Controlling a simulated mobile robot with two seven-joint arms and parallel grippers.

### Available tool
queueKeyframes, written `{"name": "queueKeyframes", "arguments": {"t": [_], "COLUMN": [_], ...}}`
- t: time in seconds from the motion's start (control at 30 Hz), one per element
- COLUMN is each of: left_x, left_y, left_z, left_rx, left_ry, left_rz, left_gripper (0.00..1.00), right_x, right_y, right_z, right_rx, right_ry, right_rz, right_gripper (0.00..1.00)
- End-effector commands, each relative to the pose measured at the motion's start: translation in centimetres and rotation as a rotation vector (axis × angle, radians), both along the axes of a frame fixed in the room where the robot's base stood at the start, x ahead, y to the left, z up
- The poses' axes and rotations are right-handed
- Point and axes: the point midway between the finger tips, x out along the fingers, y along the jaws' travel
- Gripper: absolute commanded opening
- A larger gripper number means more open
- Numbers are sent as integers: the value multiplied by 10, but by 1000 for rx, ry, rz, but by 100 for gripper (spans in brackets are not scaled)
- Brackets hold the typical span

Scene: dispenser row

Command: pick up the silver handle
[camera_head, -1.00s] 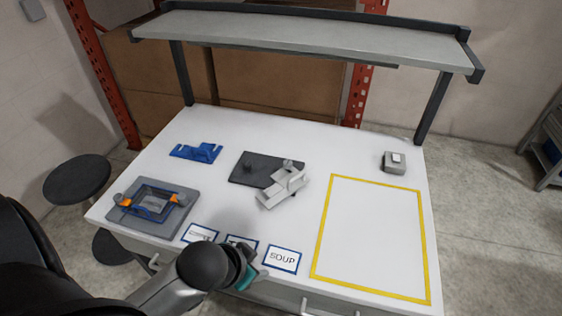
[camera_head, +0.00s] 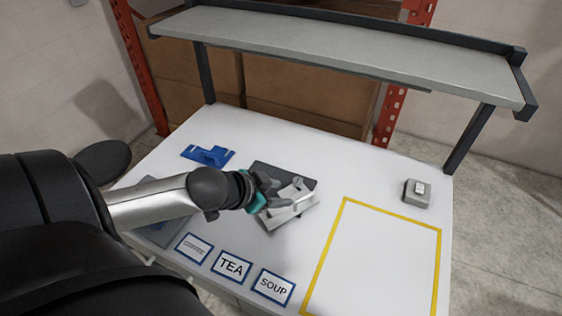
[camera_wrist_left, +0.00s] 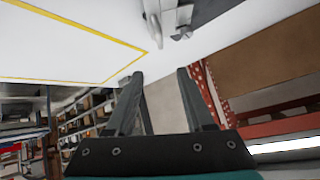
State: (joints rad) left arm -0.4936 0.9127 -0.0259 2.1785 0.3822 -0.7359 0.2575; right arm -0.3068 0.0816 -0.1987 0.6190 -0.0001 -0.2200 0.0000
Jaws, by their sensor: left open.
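The light silver-grey handle piece (camera_head: 291,213) lies at the near right of a dark flat plate (camera_head: 284,173) on the white table. In the left wrist view, a silver part (camera_wrist_left: 165,22) shows at the top, beyond the fingertips and not between them. My left gripper (camera_head: 282,194) is at the handle piece in the head view, partly covering it and the plate. Its two fingers stand apart in the left wrist view (camera_wrist_left: 160,74) with nothing between them. Whether a finger touches the handle piece, I cannot tell. My right gripper is not in view.
A yellow outlined area (camera_head: 322,254) at right is empty. A small grey box (camera_head: 417,195) stands at the far right. A raised shelf (camera_head: 340,50) spans the back.

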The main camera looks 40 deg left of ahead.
Motion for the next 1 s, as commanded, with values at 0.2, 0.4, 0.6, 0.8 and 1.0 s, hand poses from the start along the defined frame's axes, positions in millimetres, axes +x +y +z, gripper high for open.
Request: {"name": "queueKeyframes", "arguments": {"t": [0.2,0.4,0.6,0.8,1.0], "left_x": [6,23,43,65,86], "left_y": [-1,-3,-6,-9,-12], "left_z": [-6,-22,-42,-63,-84], "left_rx": [0,-1,-2,-2,0], "left_ry": [-1,-1,0,-1,-1], "left_rz": [1,2,3,3,1], "left_gripper": [53,53,53,53,53], "right_x": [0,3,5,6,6], "right_y": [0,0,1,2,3], "right_z": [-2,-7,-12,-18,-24], "right_rx": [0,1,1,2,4], "right_ry": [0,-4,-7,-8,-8], "right_rz": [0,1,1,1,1], "right_gripper": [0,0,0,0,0]}}
